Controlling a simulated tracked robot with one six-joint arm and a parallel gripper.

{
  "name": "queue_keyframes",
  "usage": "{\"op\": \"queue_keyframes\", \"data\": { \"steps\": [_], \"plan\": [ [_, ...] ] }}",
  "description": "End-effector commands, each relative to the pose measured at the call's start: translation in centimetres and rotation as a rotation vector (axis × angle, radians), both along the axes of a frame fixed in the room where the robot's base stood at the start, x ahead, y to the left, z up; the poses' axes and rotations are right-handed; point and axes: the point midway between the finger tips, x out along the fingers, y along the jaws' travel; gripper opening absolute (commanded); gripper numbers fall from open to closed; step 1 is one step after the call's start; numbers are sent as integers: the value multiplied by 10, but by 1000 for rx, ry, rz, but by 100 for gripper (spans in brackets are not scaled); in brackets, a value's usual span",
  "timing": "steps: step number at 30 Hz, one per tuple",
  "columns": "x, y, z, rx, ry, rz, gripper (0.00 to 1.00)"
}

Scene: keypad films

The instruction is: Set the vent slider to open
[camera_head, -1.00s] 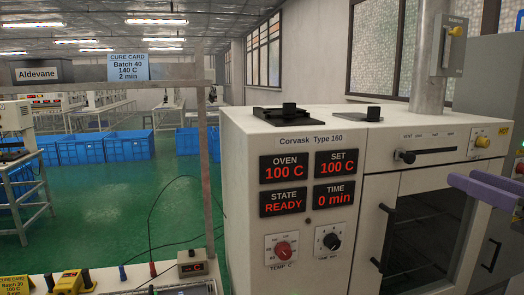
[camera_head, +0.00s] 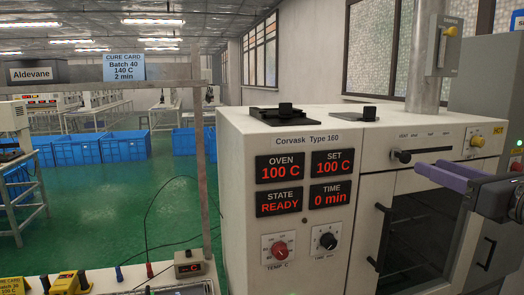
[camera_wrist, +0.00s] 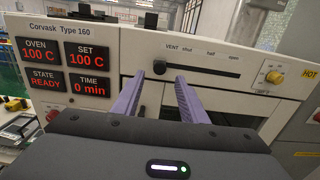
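The vent slider is a dark slot (camera_head: 438,151) in the oven's upper front panel, with a black knob (camera_head: 404,156) at its left end. In the wrist view the labels above the slot read VENT, shut, half and open, left to right. The knob (camera_wrist: 159,67) is at the shut side there. My gripper (camera_head: 428,167) has purple fingers that point at the panel, just right of and below the knob in the head view. In the wrist view my gripper (camera_wrist: 160,77) is open, with the knob seen between the fingertips; I see no contact.
The oven door with its black handle (camera_head: 382,235) is below the slider. The oven display (camera_head: 280,169) reads 100 C and READY.

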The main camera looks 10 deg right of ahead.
Motion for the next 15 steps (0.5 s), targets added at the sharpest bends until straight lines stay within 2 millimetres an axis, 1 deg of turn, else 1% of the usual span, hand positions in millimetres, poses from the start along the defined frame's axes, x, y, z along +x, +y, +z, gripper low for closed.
{"op": "queue_keyframes", "data": {
  "steps": [1,15],
  "plan": [
    [6,1,0,1,0,3,39],
    [58,2,0,1,0,1,39]
  ]
}}
